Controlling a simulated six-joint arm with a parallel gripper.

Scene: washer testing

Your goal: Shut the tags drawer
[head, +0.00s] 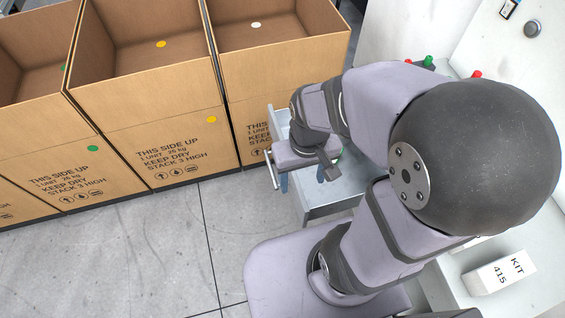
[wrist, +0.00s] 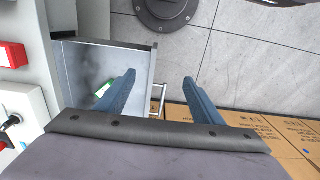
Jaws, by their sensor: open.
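A grey metal drawer (head: 335,195) stands pulled out under my arm, with a bar handle (head: 273,172) on its front. No label on it is readable. In the wrist view the drawer (wrist: 125,55) is on the left, with a green and white item (wrist: 102,90) inside, and its handle (wrist: 160,98) appears between my fingers. My gripper (wrist: 160,77) is open and empty, with one blue finger over the drawer side and the other outside its front. In the head view my gripper (head: 302,181) is at the drawer's front end, partly hidden by my wrist.
Open cardboard boxes (head: 150,110) stand in a row at the left and back, close to the drawer's front. A white KIT 415 box (head: 498,273) lies on the right. Red and green buttons (head: 428,61) are behind my arm. Grey floor (head: 150,250) is clear at lower left.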

